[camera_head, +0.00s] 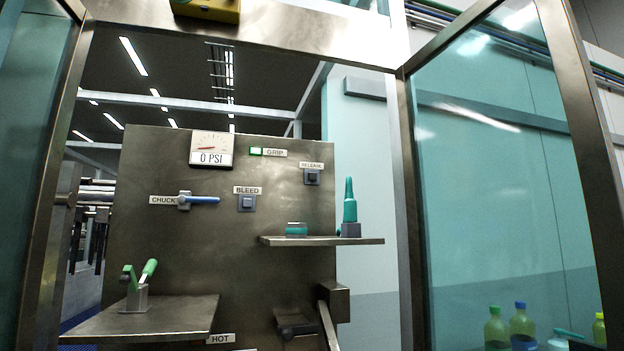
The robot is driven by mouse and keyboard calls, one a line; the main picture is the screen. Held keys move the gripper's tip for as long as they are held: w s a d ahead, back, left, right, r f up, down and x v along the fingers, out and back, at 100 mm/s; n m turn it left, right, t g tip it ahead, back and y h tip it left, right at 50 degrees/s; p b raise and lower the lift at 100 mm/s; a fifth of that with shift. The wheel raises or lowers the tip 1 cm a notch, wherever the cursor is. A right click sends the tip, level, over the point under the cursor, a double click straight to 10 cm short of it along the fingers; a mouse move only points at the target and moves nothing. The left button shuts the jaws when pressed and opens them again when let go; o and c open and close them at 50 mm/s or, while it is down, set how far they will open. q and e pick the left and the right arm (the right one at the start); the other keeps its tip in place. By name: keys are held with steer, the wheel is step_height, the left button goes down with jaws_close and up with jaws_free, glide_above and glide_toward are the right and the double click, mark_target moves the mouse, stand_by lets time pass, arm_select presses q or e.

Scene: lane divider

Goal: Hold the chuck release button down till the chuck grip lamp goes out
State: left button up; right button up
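The CHUCK lever (205,200) has a blue handle lying level, pointing right. Neither of my grippers is in view.
A BLEED button (247,203) and a 0 PSI gauge (211,149) are on the panel. A shelf (320,241) below the release button bears a teal nozzle-shaped item (350,200). A green-handled clamp (140,285) stands on the left ledge (170,318). Glass doors (500,180) flank the opening.

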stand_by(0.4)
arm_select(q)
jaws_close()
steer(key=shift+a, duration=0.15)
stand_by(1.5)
